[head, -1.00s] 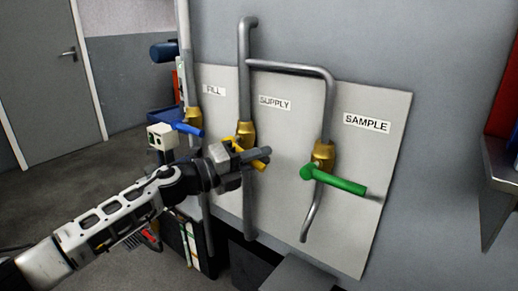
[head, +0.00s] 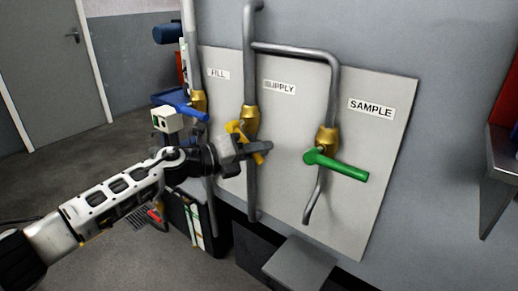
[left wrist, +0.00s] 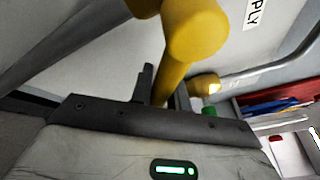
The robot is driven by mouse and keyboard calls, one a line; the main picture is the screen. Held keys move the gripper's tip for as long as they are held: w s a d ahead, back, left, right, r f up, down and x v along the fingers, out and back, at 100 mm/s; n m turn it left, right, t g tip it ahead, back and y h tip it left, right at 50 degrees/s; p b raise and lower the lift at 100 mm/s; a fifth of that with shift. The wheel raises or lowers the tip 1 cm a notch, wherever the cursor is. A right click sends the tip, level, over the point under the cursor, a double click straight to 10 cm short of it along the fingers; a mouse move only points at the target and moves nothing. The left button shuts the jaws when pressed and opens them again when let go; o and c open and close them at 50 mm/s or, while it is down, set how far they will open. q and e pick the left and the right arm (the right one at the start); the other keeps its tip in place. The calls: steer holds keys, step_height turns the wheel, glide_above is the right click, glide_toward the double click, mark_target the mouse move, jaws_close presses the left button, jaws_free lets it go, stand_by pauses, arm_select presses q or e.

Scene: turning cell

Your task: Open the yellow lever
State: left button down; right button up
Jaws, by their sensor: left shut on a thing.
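The yellow lever (head: 235,128) sits on the brass valve of the middle pipe, beside the SUPPLY label (head: 279,88). It slopes down to the right, partly hidden by my left gripper (head: 257,150). My left gripper is shut on the lever. In the left wrist view the lever (left wrist: 193,38) looms large, its rounded end close to the camera and its shaft running down between the fingers (left wrist: 163,92). My right gripper is not in view.
A blue lever (head: 182,108) is at the FILL pipe on the left, and a green lever (head: 336,164) at the SAMPLE pipe on the right. A grey metal shelf (head: 502,180) juts out at the far right. A grey ledge (head: 300,264) lies below the panel.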

arm_select(q)
steer(key=c, duration=1.3)
jaws_free()
steer(key=shift+c, duration=0.2)
steer(key=shift+s+a, duration=0.1)
steer(key=shift+a, duration=0.05)
steer(key=b+v, duration=0.1)
steer(key=v, duration=1.4)
steer(key=shift+s+a, duration=0.2)
steer(key=shift+a, duration=0.1)
